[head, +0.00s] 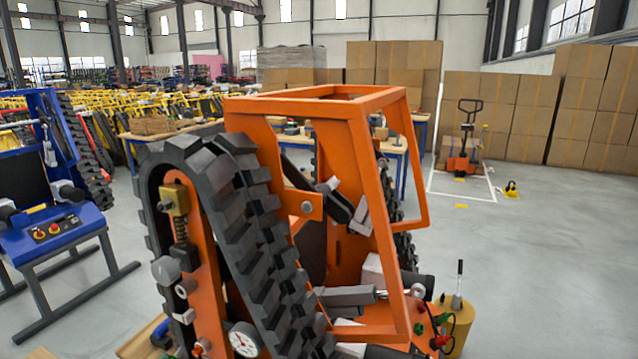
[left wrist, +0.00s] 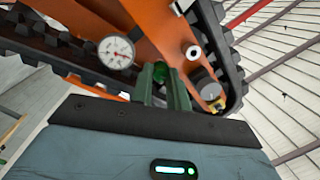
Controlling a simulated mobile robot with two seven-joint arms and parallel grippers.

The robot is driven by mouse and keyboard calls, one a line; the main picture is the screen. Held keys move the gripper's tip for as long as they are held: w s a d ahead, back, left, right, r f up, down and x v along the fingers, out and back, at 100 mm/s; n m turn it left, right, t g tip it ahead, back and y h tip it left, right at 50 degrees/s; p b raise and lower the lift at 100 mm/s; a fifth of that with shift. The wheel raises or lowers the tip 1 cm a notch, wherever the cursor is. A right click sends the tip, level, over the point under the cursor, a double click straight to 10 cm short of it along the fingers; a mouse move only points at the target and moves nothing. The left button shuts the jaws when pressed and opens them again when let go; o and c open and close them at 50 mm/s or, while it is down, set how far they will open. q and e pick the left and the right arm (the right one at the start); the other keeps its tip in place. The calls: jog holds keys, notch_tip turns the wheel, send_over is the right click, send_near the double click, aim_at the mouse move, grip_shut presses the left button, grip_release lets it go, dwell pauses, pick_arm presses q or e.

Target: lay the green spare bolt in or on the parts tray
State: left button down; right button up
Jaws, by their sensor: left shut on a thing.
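In the head view I cannot make out my left gripper or the bolt. My right gripper is in neither view. I cannot identify the parts tray for certain in either view.
The orange tracked carrier (head: 352,150) with its black track (head: 262,262) fills the middle of the head view. A blue machine stand (head: 60,230) is at left. Blue workbenches stand behind the carrier. A pallet truck (head: 466,145) is at the back right.

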pick_arm(q)
jog(key=shift+s+d+f+n+y, duration=0.25)
jog(key=shift+s+d+n+y, duration=0.3)
jog(key=shift+d+y, duration=0.2)
jog(key=shift+s+d+f+n+y, duration=0.25)
jog(key=shift+s+d+n+y, duration=0.2)
jog(key=shift+s+d+y, duration=0.25)
jog(key=shift+s+d+f+n+y, duration=0.25)
jog(key=shift+s+d+n+y, duration=0.3)
jog(key=shift+d+y, duration=0.2)
jog(key=shift+a, duration=0.2)
